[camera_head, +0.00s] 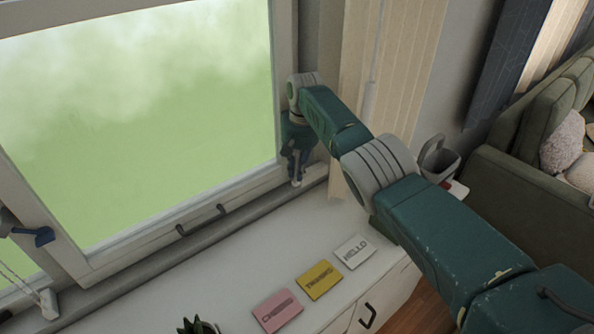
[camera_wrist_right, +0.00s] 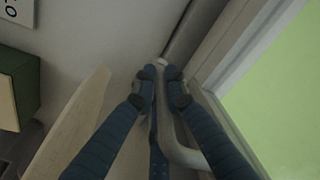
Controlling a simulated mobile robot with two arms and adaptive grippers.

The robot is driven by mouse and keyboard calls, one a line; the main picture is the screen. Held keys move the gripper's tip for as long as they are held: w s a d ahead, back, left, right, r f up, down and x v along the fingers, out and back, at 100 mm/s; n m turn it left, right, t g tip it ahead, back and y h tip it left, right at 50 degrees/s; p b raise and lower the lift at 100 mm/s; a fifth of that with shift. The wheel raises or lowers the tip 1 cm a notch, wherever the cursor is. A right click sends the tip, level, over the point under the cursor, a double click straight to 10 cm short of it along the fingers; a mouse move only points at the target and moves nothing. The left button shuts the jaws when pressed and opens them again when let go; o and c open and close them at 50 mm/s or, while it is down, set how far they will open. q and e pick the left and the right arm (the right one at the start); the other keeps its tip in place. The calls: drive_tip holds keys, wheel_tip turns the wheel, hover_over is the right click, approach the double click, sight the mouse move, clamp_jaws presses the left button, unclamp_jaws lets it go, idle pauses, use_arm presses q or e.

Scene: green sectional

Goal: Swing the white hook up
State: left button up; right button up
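The white hook (camera_head: 297,182) is on the lower right corner of the window frame, mostly hidden by my right gripper. In the right wrist view, a pale curved bar (camera_wrist_right: 183,152), which looks like the hook, runs up between the fingers. My right gripper (camera_head: 297,158) reaches down at the frame's right side. In the wrist view its fingertips (camera_wrist_right: 161,76) are drawn close together around the bar, with hardly any gap. A dark blue piece (camera_head: 38,236) at the left edge looks like part of my left gripper; its fingers cannot be made out.
The window (camera_head: 135,110) fills the left. A dark handle (camera_head: 202,222) is on its lower frame. A white cabinet (camera_head: 225,285) below carries pink, yellow and white cards. A beige curtain (camera_head: 390,60) hangs close to my right arm, and a green sofa (camera_head: 520,200) stands at right.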

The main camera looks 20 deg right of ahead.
drive_tip(key=shift+o, duration=1.3)
wheel_tip(320, 180, up, 12)
drive_tip(key=s, duration=0.1)
drive_tip(key=shift+d, duration=0.2)
drive_tip(key=shift+s+f, duration=0.15)
